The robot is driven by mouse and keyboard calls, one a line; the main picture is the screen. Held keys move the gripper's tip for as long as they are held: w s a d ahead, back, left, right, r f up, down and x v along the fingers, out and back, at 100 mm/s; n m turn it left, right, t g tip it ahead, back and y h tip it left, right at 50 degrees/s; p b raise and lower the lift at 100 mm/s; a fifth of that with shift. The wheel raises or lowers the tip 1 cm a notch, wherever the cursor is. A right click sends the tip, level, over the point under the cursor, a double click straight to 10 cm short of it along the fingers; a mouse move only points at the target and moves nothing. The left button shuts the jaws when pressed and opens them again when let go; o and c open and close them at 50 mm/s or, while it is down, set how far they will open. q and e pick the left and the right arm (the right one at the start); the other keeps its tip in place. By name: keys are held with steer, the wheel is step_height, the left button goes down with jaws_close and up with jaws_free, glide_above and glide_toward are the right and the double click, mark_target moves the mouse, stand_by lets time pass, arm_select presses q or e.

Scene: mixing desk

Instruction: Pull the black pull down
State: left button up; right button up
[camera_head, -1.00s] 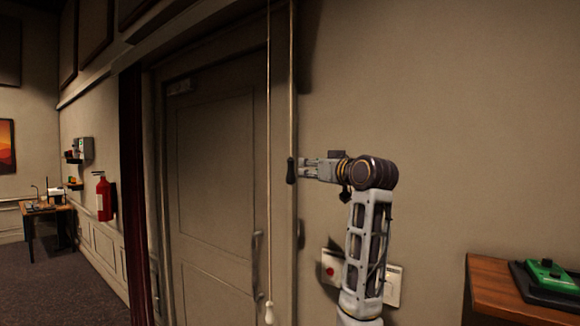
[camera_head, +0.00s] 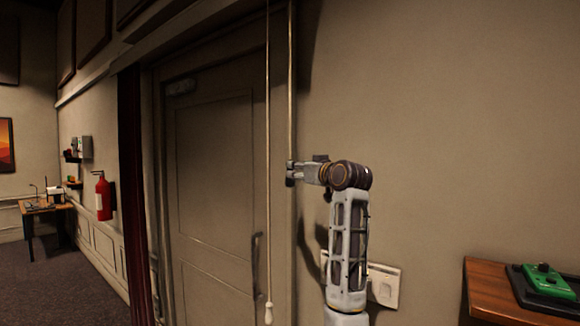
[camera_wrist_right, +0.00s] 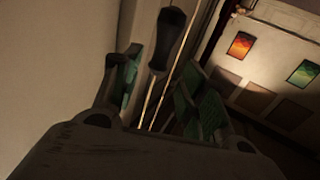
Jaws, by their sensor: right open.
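The black pull (camera_wrist_right: 167,40) hangs on a cord and shows in the right wrist view between the two green-padded fingers of my right gripper (camera_wrist_right: 163,85). The fingers are apart, with the pull in the gap towards their tips; I cannot tell whether either touches it. In the head view my right gripper (camera_head: 291,174) is at the cord beside the door frame and hides the pull. The cord (camera_head: 291,80) runs up from there. My left gripper is not in view.
A second cord with a white pull (camera_head: 268,313) hangs just left, in front of the door (camera_head: 215,180). A wall switch plate (camera_head: 384,286) is behind my arm. A wooden table (camera_head: 490,285) with a green device (camera_head: 548,279) stands at right.

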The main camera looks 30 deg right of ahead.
steer(key=shift+w+d+p, duration=0.15)
steer(key=shift+w+p, duration=0.45)
steer(key=shift+w, duration=1.25)
steer(key=shift+w+d+p, duration=0.1)
steer(key=shift+w+p, duration=0.45)
steer(key=shift+w, duration=1.3)
steer(key=shift+c, duration=0.3)
jaws_close()
